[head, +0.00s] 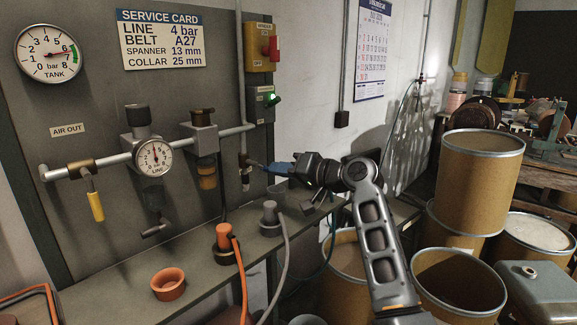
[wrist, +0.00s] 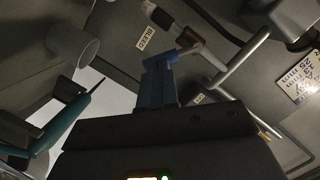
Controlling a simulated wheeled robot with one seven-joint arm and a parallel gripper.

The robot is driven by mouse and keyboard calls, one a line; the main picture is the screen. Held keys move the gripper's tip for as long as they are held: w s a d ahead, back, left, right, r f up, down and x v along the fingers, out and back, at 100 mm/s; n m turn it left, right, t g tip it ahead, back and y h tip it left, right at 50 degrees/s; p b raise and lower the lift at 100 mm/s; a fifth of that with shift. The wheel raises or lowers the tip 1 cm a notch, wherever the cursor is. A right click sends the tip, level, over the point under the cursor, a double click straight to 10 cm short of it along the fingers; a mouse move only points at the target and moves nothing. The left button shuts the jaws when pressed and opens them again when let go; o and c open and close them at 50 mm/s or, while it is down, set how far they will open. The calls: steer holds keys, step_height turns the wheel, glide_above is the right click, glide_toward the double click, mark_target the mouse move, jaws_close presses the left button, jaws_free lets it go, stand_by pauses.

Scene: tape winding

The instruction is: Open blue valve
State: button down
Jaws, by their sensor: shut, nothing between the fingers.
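The blue valve handle (head: 278,167) sticks out to the right, roughly level, from a small valve (head: 255,163) on the upright drain pipe at the board's right edge. My gripper (head: 294,168) is shut at the handle's right end. In the wrist view, blue shapes lie in front of my gripper (wrist: 158,76), with the brass-coloured valve body (wrist: 188,41) just beyond. The fingers and the handle blend there, so I cannot tell whether they touch. A BLEED label (wrist: 147,37) is beside the valve.
A yellow-handled valve (head: 96,206) hangs down at the left of the pipe. A grey cup (head: 276,194) stands below the blue handle; it also shows in the wrist view (wrist: 73,44). The bench (head: 195,262) holds orange and grey hose fittings. Brown drums (head: 480,170) crowd the right.

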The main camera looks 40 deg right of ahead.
steer(key=shift+a+f+m+t+y+p, duration=0.2)
steer(key=shift+a+f+m, duration=0.25)
steer(key=shift+m, duration=0.75)
steer(key=shift+a+f+m+t+y+p, duration=0.2)
steer(key=shift+a+f+m, duration=0.15)
steer(key=shift+m, duration=0.85)
steer(key=shift+a+f+m+t+y+p, duration=0.15)
steer(key=shift+a+f+m, duration=0.3)
steer(key=shift+m, duration=0.75)
steer(key=shift+d, duration=0.1)
